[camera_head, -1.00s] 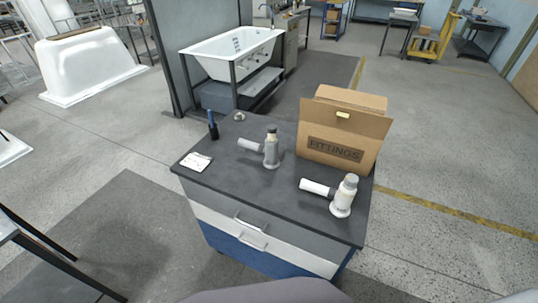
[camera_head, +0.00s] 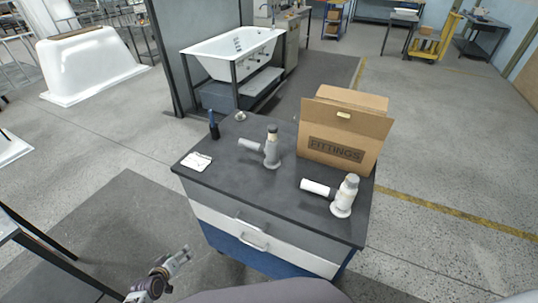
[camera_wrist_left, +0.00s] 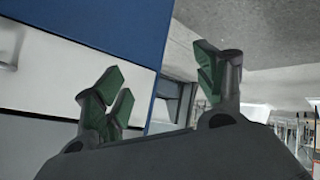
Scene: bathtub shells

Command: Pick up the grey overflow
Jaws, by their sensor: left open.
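The grey overflow (camera_head: 272,150) stands upright on the dark top of the cabinet (camera_head: 235,182), with its side pipe pointing left. A similar white overflow (camera_head: 343,196) stands nearer the right front edge, its white pipe also pointing left. My left gripper (camera_head: 182,258) is low at the bottom of the head view, left of the cabinet front and below its top, well apart from both overflows. In the left wrist view my left gripper (camera_wrist_left: 163,82) is open and empty, its green pads facing the cabinet's white and blue front. My right gripper is out of view.
A cardboard box marked FITTINGS (camera_head: 338,140) stands behind the white overflow. A white card (camera_head: 196,161), a dark pot with a blue item (camera_head: 213,127) and a small round part (camera_head: 240,116) sit on the left and back. The front middle of the top is clear.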

